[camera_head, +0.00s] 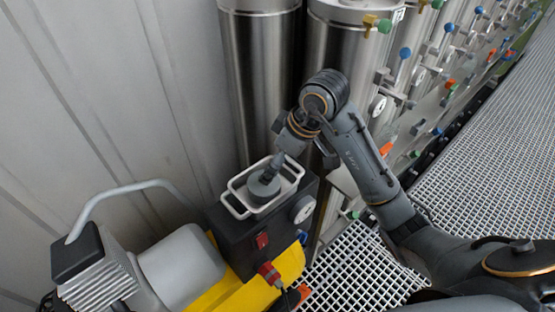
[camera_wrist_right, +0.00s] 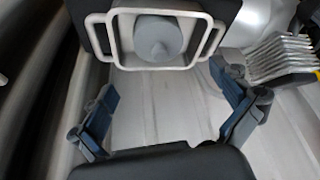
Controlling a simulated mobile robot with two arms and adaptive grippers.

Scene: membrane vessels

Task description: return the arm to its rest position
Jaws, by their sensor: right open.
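My right arm (camera_head: 365,160) comes in from the right in the head view, bends at a raised elbow and drops toward a black box. Its gripper (camera_head: 303,140) is near the box's top, partly hidden by the wrist. In the right wrist view the gripper (camera_wrist_right: 163,108) has its two dark blue fingers wide apart with nothing between them. A grey part with a conical tip (camera_head: 265,188) stands inside a white frame (camera_head: 233,208) on the box. The cone also shows beyond the fingers in the wrist view (camera_wrist_right: 157,40). My left gripper is not in view.
The black box (camera_head: 235,238) has a dial and red fittings. Beside it are a grey motor (camera_head: 180,265), a yellow base (camera_head: 265,290) and a bent pipe (camera_head: 125,188). Tall steel vessels (camera_head: 262,80) with valves stand close behind. Metal grating (camera_head: 480,150) lies open at right.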

